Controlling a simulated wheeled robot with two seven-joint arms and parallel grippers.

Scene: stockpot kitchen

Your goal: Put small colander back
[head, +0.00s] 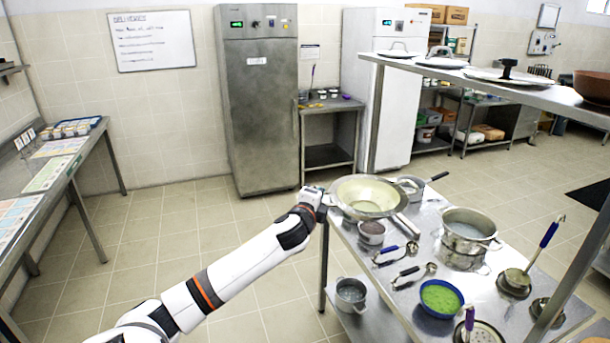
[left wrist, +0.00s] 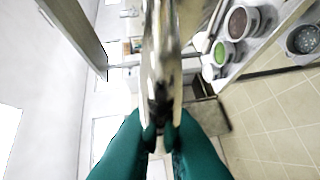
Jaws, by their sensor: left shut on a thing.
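My left gripper (head: 322,197) is at the far left corner of the steel table. It is shut on the rim side of the small colander (head: 366,196), a wide pale metal bowl that looks tilted slightly toward the camera. The colander appears held over the table's corner; I cannot tell whether it touches the table. In the left wrist view my teal fingers (left wrist: 160,130) close on the colander (left wrist: 160,60), which shows edge-on as a shiny strip between them. My right gripper is in neither view.
The steel table (head: 408,300) holds a small pot (head: 371,233), a large pot (head: 470,230), a blue bowl of green food (head: 441,298) and several ladles. A raised shelf (head: 450,75) with lids overhangs the far right. Another pot (head: 351,294) stands on the lower shelf. Floor at left is clear.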

